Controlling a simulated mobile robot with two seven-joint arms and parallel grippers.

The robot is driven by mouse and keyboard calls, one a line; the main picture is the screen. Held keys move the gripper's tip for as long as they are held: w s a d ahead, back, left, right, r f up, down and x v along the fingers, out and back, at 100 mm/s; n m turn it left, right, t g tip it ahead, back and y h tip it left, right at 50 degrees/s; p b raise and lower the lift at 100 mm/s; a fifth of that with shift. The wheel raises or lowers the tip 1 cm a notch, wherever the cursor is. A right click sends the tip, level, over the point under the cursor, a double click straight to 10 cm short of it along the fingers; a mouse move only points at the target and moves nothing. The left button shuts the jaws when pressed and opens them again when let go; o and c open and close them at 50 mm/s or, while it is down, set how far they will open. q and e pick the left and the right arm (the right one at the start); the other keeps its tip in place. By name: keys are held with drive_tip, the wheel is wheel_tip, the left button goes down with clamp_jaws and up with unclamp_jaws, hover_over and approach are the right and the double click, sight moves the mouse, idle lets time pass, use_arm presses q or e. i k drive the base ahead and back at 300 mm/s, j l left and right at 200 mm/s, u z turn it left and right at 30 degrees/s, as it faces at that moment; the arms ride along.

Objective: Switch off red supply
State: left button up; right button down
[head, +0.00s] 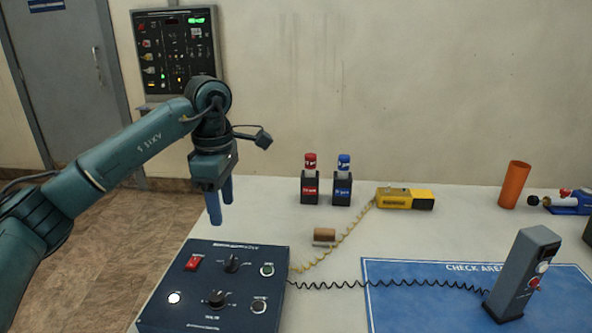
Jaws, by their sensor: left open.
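A dark blue control box (190,310) lies on the table at the front left. I cannot read the switch's position. A red-capped bottle (310,167) stands in a black holder with a red label, beside a blue-capped bottle (343,167) in a similar holder. My left gripper (220,208) is open and empty, pointing down above the back edge of the control box, touching nothing. My right gripper is out of view.
A yellow device (404,199) with a coiled cord is at the back. A blue check-area mat (420,305) carries a grey upright handset (524,272), joined by a black coiled cord. A wall panel (175,50) hangs behind.

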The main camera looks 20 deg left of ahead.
sight(194, 261)
drive_tip(key=k, duration=1)
